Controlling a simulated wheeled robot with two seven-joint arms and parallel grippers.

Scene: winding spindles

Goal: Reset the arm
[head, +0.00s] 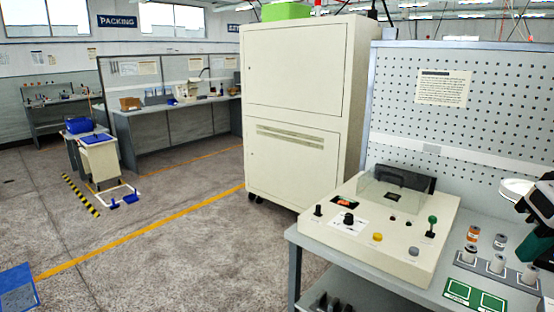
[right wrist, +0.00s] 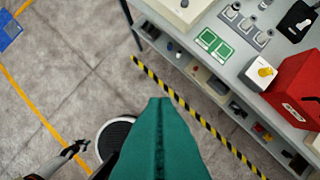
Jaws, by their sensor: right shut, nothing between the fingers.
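My right gripper (head: 520,255) is at the right edge of the head view, in front of the bench's right part. Its teal fingers also fill the lower middle of the right wrist view (right wrist: 160,103). They are together with nothing between them, over open floor beside the bench's front edge. My left gripper does not show in the head view. The cream winding machine (head: 385,240) sits on the bench, with knobs, a green-topped lever (head: 432,224) and a clear cover.
Two green-framed pads (head: 472,294) lie near the bench's front edge. A red box (right wrist: 297,100) and a yellow-knobbed block (right wrist: 263,73) stand farther along. Under the bench is a loaded shelf (right wrist: 205,80). A tall cream cabinet (head: 295,110) stands behind. The left floor is mostly clear.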

